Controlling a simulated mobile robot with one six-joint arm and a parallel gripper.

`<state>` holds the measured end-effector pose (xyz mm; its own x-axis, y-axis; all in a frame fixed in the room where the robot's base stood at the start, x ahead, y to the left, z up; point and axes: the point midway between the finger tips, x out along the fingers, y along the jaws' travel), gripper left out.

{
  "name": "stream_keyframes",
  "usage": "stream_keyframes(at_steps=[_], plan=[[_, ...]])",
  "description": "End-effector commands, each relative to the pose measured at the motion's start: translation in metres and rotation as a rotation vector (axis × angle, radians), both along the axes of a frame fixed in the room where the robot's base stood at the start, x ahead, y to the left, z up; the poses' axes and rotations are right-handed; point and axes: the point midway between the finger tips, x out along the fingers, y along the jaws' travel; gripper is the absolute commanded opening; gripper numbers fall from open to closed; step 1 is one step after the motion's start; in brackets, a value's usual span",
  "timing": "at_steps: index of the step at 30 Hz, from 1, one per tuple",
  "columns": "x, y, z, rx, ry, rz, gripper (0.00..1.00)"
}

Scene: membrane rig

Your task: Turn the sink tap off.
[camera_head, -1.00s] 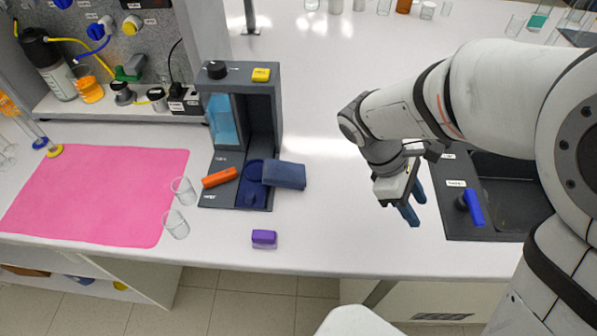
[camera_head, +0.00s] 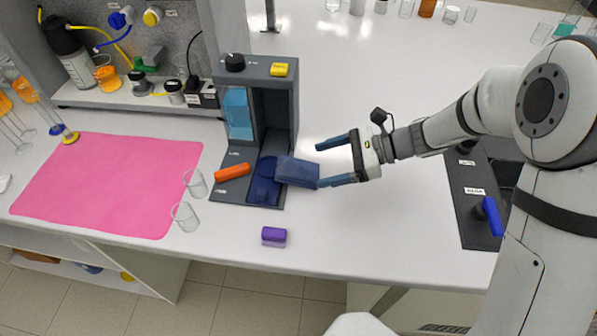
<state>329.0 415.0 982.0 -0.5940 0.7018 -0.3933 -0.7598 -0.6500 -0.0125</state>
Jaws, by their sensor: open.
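The sink (camera_head: 507,178) is a dark basin with a dark panel (camera_head: 462,215) at the right, largely hidden behind my arm. A blue tap lever (camera_head: 493,216) stands on that panel, beside a small white label. My gripper (camera_head: 319,166) is open, with its two blue fingers spread and pointing left. It is well to the left of the tap, over the white bench. One fingertip overlaps the edge of a dark blue block (camera_head: 297,172) in the picture; I cannot tell whether they touch. Nothing shows between the fingers.
A grey device (camera_head: 272,120) with an orange piece (camera_head: 232,172) on its base stands left of my gripper. A purple block (camera_head: 274,236) lies near the bench's front edge. Two glass beakers (camera_head: 186,216) stand by a pink mat (camera_head: 105,185). The bench between device and sink is clear.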

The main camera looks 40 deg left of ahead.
Motion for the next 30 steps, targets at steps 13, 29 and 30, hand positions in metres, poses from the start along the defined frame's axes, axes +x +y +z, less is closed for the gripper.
stream_keyframes(at_steps=[13,29,30], plan=[[-0.020,0.036,-0.021,-0.001,0.021,-0.024,0.82],[-0.035,0.059,-0.036,0.001,0.018,-0.027,0.79],[-0.034,0.058,-0.036,0.001,0.018,-0.028,0.76]])
